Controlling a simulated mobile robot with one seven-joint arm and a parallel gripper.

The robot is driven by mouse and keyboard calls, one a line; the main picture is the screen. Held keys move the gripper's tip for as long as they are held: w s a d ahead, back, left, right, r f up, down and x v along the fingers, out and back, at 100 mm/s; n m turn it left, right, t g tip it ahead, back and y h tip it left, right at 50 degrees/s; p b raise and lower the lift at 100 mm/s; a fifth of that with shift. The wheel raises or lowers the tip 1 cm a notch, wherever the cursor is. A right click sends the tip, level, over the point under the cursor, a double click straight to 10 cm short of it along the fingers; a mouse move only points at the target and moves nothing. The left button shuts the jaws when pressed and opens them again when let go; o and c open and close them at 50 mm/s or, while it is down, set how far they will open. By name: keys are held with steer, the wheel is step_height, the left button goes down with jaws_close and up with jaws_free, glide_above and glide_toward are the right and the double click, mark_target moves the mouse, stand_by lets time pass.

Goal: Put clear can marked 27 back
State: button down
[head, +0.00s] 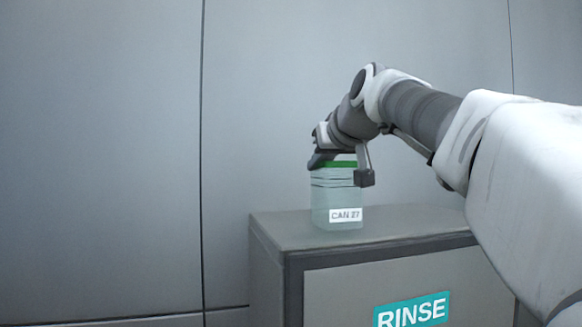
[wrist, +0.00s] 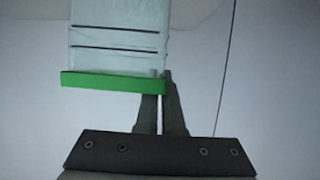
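The clear can (head: 337,197) has a green band at its top and a white label reading CAN 27. In the head view it is upright at the top of the grey box marked RINSE (head: 330,257); its base seems to meet the box top. My gripper (head: 322,160) is at the can's green top edge. In the wrist view the can (wrist: 118,45) fills the upper left. My gripper's fingers (wrist: 163,92) are close together at the right end of the green band, seemingly pinching the can's edge.
The box top is bare to the right of the can (head: 415,222). A plain grey panelled wall (head: 110,150) stands behind it. My arm comes in from the right, over the box's right part.

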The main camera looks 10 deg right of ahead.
steer(key=shift+f, duration=0.2)
steer(key=shift+f, duration=0.2)
steer(key=c, duration=1)
jaws_free()
steer(key=shift+c, duration=0.2)
